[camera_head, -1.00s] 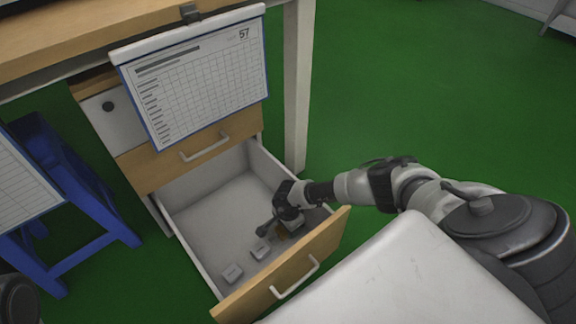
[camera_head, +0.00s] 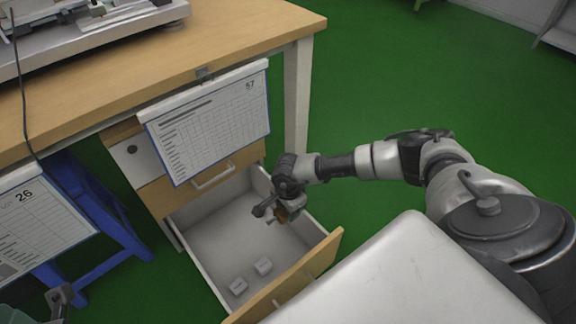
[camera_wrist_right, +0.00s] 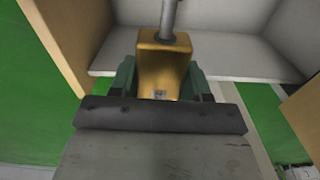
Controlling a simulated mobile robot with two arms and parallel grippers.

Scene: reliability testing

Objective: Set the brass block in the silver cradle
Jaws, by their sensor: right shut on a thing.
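My right gripper (camera_head: 273,211) is shut on the brass block (camera_head: 282,215) and holds it above the open drawer. In the right wrist view the brass block (camera_wrist_right: 163,66) sits between the green-grey fingers, with a grey metal post on its far end. A grey part at the lower left edge of the head view looks like my left gripper (camera_head: 60,297); its jaws cannot be made out. I cannot pick out the silver cradle for certain. A silver-grey metal apparatus (camera_head: 100,34) stands on the desk at the top left, partly cut off.
A blue stool (camera_head: 95,205) stands left. Green floor is clear at right.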

